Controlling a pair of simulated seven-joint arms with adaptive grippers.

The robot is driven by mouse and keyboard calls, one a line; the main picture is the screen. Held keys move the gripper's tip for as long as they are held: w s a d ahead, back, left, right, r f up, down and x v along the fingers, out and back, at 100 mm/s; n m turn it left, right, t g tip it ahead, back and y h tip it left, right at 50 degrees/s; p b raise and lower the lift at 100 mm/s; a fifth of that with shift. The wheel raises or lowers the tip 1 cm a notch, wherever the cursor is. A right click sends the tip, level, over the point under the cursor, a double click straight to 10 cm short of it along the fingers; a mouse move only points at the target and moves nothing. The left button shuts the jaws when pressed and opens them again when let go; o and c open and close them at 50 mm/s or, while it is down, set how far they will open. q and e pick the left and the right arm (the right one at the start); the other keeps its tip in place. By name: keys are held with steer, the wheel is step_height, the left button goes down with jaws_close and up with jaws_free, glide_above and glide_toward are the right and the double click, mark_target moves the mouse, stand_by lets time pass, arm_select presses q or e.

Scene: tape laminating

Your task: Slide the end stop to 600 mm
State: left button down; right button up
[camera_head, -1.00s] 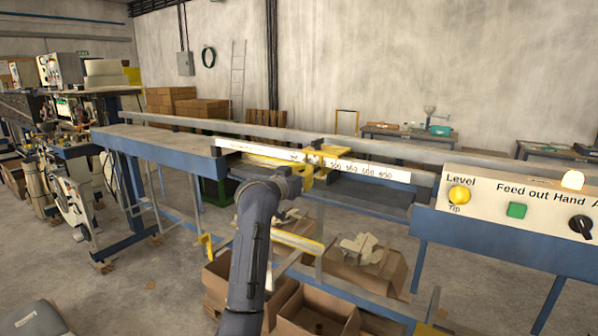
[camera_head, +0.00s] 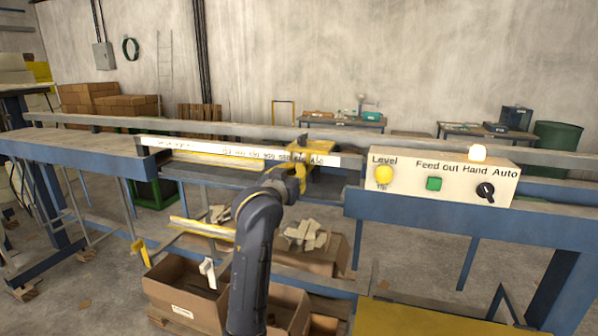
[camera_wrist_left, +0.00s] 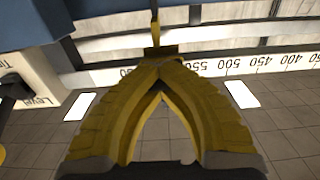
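The yellow end stop (camera_head: 322,154) sits on the rail over the white millimetre scale (camera_head: 240,153), near the scale's right end. In the left wrist view the end stop shows as a narrow yellow bar (camera_wrist_left: 155,30) just beyond my fingertips. My left gripper (camera_head: 298,172) is at the front of the stop. Its yellow fingers (camera_wrist_left: 160,64) come together at the tips, at the stop. The scale in the wrist view (camera_wrist_left: 265,66) reads 550 just right of the fingers; the marks behind them are hidden. My right gripper is out of view.
A control panel (camera_head: 445,182) with a yellow button, green button and dark knob stands right of the scale. Open cardboard boxes (camera_head: 185,290) lie below the rail. A yellow surface (camera_head: 420,318) is at the lower right. The rail left of the stop is clear.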

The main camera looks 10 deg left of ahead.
arm_select(q)
steer(key=c, duration=1.5)
jaws_free()
steer(key=shift+o, duration=1.1)
steer(key=o, duration=0.5)
steer(key=shift+c, duration=0.2)
steer(key=shift+s, duration=0.1)
steer(key=s+a, duration=0.1)
steer(key=s, duration=1)
steer(key=shift+s+a, duration=0.2)
steer(key=shift+s, duration=0.15)
steer(key=shift+s, duration=0.1)
